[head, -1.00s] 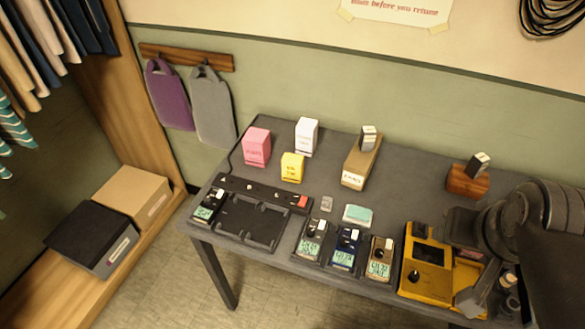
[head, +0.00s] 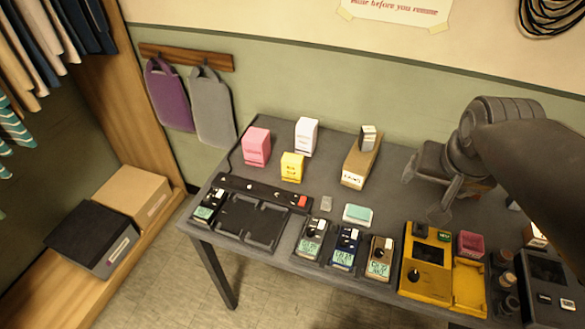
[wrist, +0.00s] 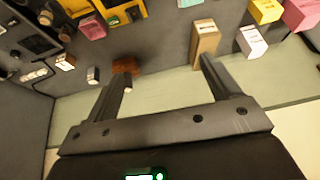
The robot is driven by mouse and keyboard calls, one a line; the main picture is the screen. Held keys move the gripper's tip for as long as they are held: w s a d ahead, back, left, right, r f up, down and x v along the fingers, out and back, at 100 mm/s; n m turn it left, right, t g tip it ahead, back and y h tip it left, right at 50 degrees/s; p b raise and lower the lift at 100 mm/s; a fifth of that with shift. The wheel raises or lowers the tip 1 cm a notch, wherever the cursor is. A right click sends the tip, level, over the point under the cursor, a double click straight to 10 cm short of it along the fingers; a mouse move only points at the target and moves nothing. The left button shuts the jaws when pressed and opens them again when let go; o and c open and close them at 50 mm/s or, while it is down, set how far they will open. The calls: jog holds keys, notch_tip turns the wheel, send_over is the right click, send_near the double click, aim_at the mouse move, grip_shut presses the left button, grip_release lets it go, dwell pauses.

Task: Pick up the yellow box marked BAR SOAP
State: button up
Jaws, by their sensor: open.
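The yellow box (head: 292,167) stands upright on the grey table, between a pink box (head: 256,147) and a white box (head: 306,137) that stand a little behind it. Its print is too small to read. In the wrist view the yellow box (wrist: 265,11) is at the top right, cut by the edge. My gripper (head: 424,195) is over the right part of the table, well to the right of the yellow box. In the wrist view the gripper's two fingers (wrist: 165,68) are spread apart with nothing between them.
A wooden block (head: 359,165) with a small dark-and-white item on it stands between my gripper and the boxes. A black tray (head: 255,222), several handheld devices and a yellow device (head: 415,262) line the front. A teal-topped block (head: 357,214) lies mid-table.

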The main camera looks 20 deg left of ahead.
jog(key=w+a+f, duration=0.2)
jog(key=w+a, duration=0.5)
jog(key=n, duration=0.1)
send_near(292, 159)
jog(key=x, duration=0.7)
jog(key=shift+w+d+f, duration=0.15)
jog(key=shift+d+f, duration=0.2)
jog(key=shift+f, duration=0.05)
jog(key=shift+a+x, duration=0.2)
jog(key=shift+x, duration=1.1)
jog(key=shift+a+x, duration=0.15)
jog(key=shift+x, duration=1.2)
jog(key=c, duration=1.1)
jog(key=shift+r, duration=0.1)
